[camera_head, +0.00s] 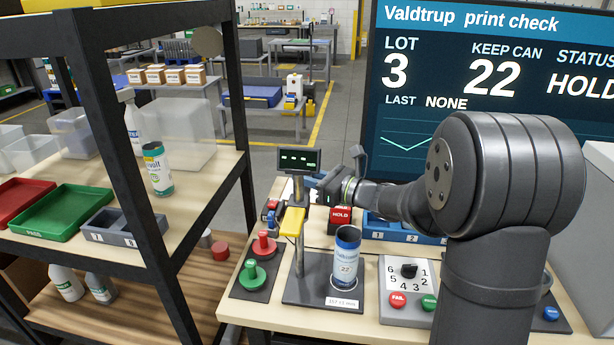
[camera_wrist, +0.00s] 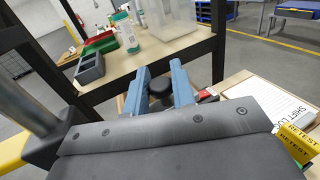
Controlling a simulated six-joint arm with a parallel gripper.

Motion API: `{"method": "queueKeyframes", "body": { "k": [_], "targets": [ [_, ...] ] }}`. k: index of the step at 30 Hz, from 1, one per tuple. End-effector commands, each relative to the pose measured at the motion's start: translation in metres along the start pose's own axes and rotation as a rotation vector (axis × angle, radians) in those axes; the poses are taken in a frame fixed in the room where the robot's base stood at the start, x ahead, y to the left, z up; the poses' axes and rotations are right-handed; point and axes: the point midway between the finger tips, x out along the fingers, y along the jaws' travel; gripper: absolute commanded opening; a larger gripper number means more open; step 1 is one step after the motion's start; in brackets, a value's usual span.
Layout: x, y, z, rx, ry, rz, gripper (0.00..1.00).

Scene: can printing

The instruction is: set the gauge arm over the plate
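The gauge stand has an upright post (camera_head: 299,255) on a dark base plate (camera_head: 305,291), with a small display on top. Its yellow gauge arm (camera_head: 291,223) sticks out from the post, left of the can (camera_head: 347,255) and not above it. The blue-rimmed can, marked 22, stands upright on the plate's right part. My gripper (camera_head: 318,183) is behind the post at about display height. In the wrist view its blue fingers (camera_wrist: 159,90) are apart, with a dark round knob (camera_wrist: 159,84) between or beyond them; contact is unclear. A yellow part (camera_wrist: 12,152) shows beside the post at left.
Red (camera_head: 264,245) and green (camera_head: 251,274) knobbed pieces stand left of the stand. A dial box (camera_head: 407,280) with buttons is right of it. A red HOLD block (camera_head: 340,217) and blue numbered tray (camera_head: 385,232) are behind. A shelf rack (camera_head: 160,235) stands left.

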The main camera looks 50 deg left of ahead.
Motion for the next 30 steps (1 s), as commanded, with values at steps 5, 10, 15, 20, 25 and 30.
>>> {"method": "queueKeyframes", "body": {
  "k": [5, 10, 15, 20, 25, 30],
  "targets": [
    [0.0, 0.0, 0.0, 0.0, 0.0, 0.0, 0.0],
    [-0.002, -0.001, 0.0, -0.001, 0.0, -0.018, 0.0],
    [-0.009, -0.003, 0.001, 0.0, 0.0, -0.085, 0.0],
    [-0.021, -0.005, 0.001, 0.001, 0.0, -0.193, 0.0],
    [-0.036, -0.006, 0.0, 0.001, 0.001, -0.335, 0.0],
    [-0.05, -0.006, 0.0, 0.002, 0.0, -0.458, 0.0]
  ]
}}
